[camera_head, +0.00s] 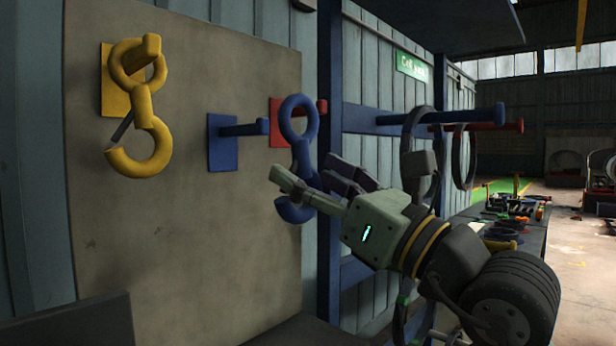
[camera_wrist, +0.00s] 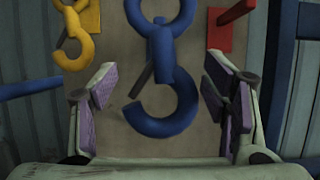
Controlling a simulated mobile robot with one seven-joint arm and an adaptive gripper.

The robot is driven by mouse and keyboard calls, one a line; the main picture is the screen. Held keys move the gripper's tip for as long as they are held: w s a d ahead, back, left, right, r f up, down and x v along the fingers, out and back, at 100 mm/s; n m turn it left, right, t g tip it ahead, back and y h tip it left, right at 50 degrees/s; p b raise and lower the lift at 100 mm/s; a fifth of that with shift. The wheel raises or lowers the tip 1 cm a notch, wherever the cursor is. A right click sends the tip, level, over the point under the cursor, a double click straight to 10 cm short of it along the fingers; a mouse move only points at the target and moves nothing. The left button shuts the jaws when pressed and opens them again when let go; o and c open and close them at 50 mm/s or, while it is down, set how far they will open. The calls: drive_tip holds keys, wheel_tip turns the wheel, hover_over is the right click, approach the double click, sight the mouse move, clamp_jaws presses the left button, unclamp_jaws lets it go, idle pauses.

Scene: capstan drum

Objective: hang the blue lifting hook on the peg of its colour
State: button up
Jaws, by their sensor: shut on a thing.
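The blue lifting hook (camera_head: 297,150) hangs upright, eye up, between the fingers of my gripper (camera_head: 315,190), which is shut on its lower bend. The wrist view shows the hook (camera_wrist: 160,65) between the two finger pads (camera_wrist: 160,90). The blue peg (camera_head: 245,128) sticks out from its blue plate (camera_head: 221,150) on the board, left of the hook in the head view, and is bare there.
A yellow hook (camera_head: 145,110) hangs on the yellow peg (camera_head: 151,44) at the left. The red peg (camera_head: 322,106) shows partly behind the blue hook's eye in the head view; in the wrist view it is right of the hook. A blue post (camera_head: 329,80) stands right of the board (camera_head: 200,230).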

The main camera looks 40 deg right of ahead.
sight(306, 222)
drive_tip(key=w+a+f, duration=0.1)
drive_tip(key=w, duration=1)
drive_tip(key=shift+a+f, duration=0.25)
drive_tip(key=shift+a, duration=0.05)
idle(0.8)
drive_tip(key=shift+w, duration=0.15)
idle(0.5)
drive_tip(key=o, duration=1.8)
drive_tip(key=shift+o, duration=0.2)
drive_tip(key=shift+f, duration=0.15)
drive_tip(key=v, duration=1.2)
